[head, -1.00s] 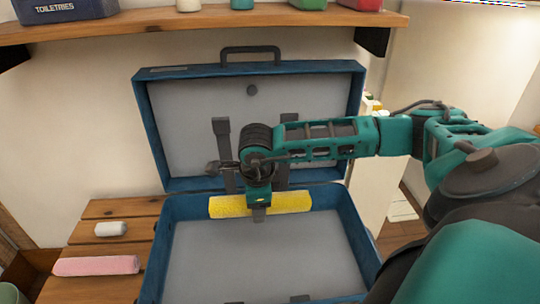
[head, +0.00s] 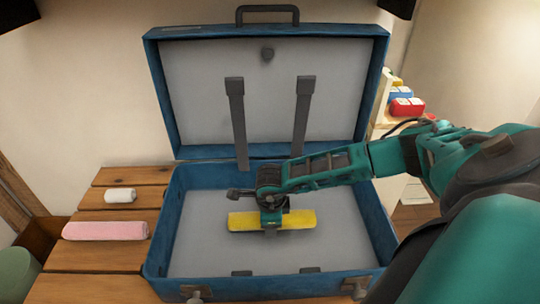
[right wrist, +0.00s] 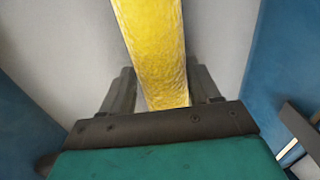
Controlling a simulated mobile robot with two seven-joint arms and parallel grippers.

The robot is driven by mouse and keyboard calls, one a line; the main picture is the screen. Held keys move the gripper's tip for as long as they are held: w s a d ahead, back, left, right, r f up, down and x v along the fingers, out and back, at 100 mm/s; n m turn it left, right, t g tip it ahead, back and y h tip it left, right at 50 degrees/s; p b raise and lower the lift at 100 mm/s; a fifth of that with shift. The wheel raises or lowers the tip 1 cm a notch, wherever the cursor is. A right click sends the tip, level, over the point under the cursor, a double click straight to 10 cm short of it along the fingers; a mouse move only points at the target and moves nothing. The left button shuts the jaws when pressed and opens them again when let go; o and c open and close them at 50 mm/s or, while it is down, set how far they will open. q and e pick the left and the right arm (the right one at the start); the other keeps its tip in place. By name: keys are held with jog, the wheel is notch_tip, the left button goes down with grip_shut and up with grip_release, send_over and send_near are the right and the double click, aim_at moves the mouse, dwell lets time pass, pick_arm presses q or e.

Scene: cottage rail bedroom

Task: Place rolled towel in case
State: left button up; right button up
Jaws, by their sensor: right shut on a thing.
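A yellow rolled towel (head: 300,219) lies crosswise over the grey floor of the open blue case (head: 160,245). My right gripper (head: 271,228) comes in from the right and is shut on the towel near its middle. The right wrist view shows the yellow towel (right wrist: 153,45) between the two dark fingers (right wrist: 165,95). The towel is inside the case walls and low, but I cannot tell whether it touches the floor. The case lid stands raised at the back. My left gripper is not in view.
A pink roll (head: 105,231) and a small white roll (head: 120,195) lie on the wooden slats (head: 90,259) left of the case. A shelf with red and blue items (head: 407,106) stands at the right. The case floor around the towel is clear.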

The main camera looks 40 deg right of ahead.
jog(key=shift+f, duration=0.7)
jog(key=o, duration=1.1)
jog(key=shift+r, duration=0.6)
jog(key=p+v, duration=0.3)
jog(key=v, duration=0.8)
jog(key=shift+s+a+r, duration=0.1)
jog(key=shift+a+r, duration=0.05)
